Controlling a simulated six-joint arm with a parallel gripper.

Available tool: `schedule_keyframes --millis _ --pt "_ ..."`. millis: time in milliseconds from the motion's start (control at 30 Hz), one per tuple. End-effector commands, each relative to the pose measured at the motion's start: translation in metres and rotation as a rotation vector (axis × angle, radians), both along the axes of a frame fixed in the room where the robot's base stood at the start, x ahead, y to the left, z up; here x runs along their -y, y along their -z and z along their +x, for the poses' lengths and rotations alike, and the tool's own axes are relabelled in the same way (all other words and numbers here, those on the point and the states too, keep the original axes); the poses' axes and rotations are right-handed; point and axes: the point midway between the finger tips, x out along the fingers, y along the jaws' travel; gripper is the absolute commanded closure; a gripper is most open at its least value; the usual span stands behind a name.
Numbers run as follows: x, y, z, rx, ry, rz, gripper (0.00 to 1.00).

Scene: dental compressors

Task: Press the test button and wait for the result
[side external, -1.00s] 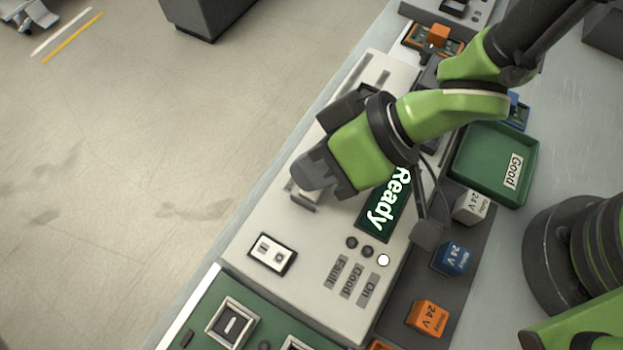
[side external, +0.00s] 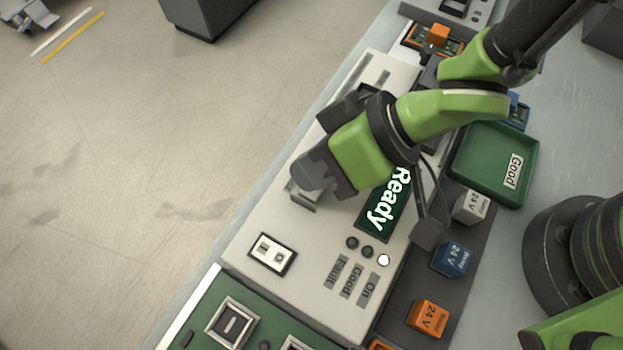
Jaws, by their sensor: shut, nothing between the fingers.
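The light grey test panel (side external: 310,245) lies on the bench. Its display (side external: 384,212) reads "Ready". Of three lamps above the labels Fault, Good and On, the On lamp (side external: 384,260) is lit white; the Fault lamp (side external: 352,243) and Good lamp (side external: 367,252) are dark. My gripper (side external: 304,192) is shut and empty, low over the panel's left part. I cannot tell whether the fingertips touch the panel.
A green tray (side external: 497,165) labelled "Good" stands at the right. White (side external: 471,207), blue (side external: 453,258) and orange (side external: 428,318) relays sit on a dark strip beside the panel. A green board (side external: 205,318) lies at the lower left.

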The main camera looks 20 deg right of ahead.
Motion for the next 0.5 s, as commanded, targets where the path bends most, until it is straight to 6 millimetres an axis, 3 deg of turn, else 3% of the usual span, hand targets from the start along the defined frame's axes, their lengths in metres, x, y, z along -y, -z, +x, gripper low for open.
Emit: schedule_keyframes --millis 500 --pt "-0.0001 0.0085 0.0001 0.001 0.001 0.001 1.0"
